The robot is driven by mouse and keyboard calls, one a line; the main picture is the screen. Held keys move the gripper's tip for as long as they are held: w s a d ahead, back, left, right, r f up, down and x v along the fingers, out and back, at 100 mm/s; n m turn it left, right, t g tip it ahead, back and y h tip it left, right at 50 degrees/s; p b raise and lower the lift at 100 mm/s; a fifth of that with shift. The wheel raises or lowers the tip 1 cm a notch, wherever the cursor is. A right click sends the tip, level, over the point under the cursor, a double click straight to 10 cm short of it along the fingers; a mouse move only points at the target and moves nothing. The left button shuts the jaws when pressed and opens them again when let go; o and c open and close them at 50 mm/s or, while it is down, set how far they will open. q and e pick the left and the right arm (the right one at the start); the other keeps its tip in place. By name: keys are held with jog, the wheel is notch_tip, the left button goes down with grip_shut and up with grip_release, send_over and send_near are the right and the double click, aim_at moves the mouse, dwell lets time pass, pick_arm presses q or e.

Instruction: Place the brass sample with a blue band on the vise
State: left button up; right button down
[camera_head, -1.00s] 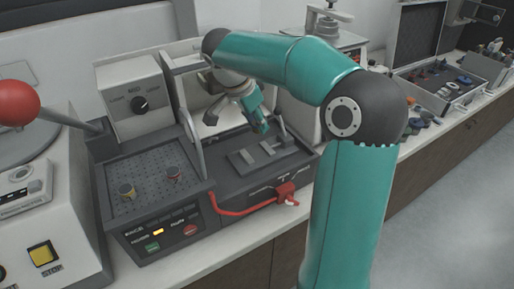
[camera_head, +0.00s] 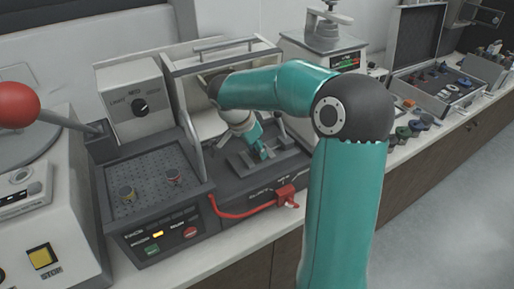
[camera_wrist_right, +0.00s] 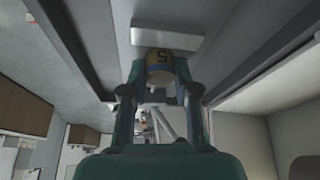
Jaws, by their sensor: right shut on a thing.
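My right gripper (camera_head: 260,148) reaches down inside the cutting machine, at the vise (camera_head: 287,147). In the right wrist view my right gripper (camera_wrist_right: 161,80) is shut on a small round brass sample (camera_wrist_right: 160,63) with a dark blue band and a dark mark on top. A light grey block (camera_wrist_right: 168,37), likely part of the vise, lies just beyond the sample. I cannot tell whether the sample touches the vise. In the head view the gripper and arm hide the sample. My left gripper is not in view.
The raised clear hood (camera_head: 187,125) of the machine stands close to my right arm.

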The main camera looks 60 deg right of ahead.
jog(key=c, duration=0.9)
grip_release()
jog(key=shift+o, duration=0.2)
jog(key=shift+v, duration=3.85)
